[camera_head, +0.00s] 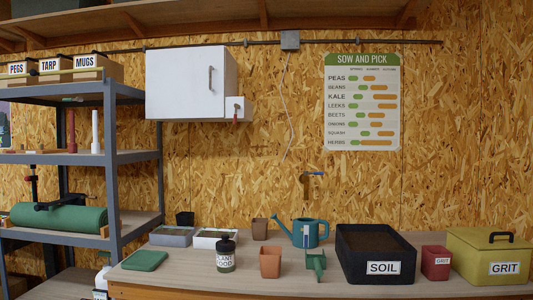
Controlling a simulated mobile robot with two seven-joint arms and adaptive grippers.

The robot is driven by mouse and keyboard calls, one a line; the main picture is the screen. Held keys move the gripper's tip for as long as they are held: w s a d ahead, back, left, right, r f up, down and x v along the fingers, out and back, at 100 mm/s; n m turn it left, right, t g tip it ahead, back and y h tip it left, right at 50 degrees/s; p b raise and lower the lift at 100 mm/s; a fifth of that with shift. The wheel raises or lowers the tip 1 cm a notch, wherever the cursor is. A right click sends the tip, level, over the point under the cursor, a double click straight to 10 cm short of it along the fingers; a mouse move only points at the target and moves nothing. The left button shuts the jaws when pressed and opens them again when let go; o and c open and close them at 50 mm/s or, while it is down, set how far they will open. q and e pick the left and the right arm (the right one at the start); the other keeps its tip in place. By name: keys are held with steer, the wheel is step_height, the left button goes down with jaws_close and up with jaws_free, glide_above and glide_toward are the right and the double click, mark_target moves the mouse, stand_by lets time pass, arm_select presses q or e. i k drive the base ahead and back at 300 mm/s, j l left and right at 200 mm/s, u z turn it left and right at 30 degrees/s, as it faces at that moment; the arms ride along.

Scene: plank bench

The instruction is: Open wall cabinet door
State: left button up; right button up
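The white wall cabinet (178,82) hangs on the chipboard wall in the upper left middle of the head view. Its door looks shut, with a slim vertical metal handle (211,79) near the door's right edge. A small white box (238,108) with a red item hanging on its front adjoins the cabinet's lower right. Neither my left gripper nor my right gripper shows in this view.
A grey metal shelf unit (110,125) stands left of the cabinet. Below, the plank bench (205,273) holds a green watering can (308,231), a black soil bin (375,254), a yellow grit box (488,256), pots and a plant food bottle (225,254). Wall space before the cabinet looks clear.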

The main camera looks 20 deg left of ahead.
mark_target(184, 82)
steer(key=i+j+u, duration=0.15)
steer(key=i+u, duration=0.3)
steer(key=i, duration=0.3)
steer(key=i+l+u, duration=0.15)
steer(key=i+u, duration=0.3)
steer(key=i, duration=0.3)
steer(key=k+j+z, duration=0.25)
steer(key=k+j, duration=0.05)
steer(key=k, duration=0.05)
